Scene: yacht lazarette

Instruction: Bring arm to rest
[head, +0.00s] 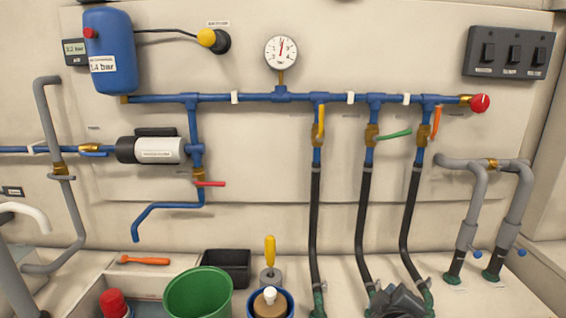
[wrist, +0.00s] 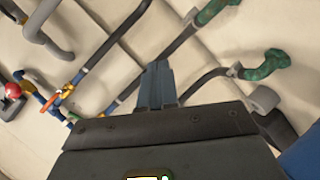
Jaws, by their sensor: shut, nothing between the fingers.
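My gripper (wrist: 158,88) shows in the wrist view with its two blue-grey fingers together and nothing between them. Its dark body fills the bottom of that view. Behind the fingertips are black hoses with green ends (wrist: 265,66) against the pale wall; I cannot tell how close they are. In the head view, a dark grey shape at the bottom edge, between the lower ends of two black hoses, may be part of my arm, but the fingers are not clear there.
A blue manifold pipe (head: 260,98) crosses the wall, with three black hoses (head: 314,215) hanging below. A green bucket (head: 198,293), black bin (head: 227,267) and orange-handled tool (head: 145,261) are at the lower left. Grey pipes (head: 470,232) stand at the right.

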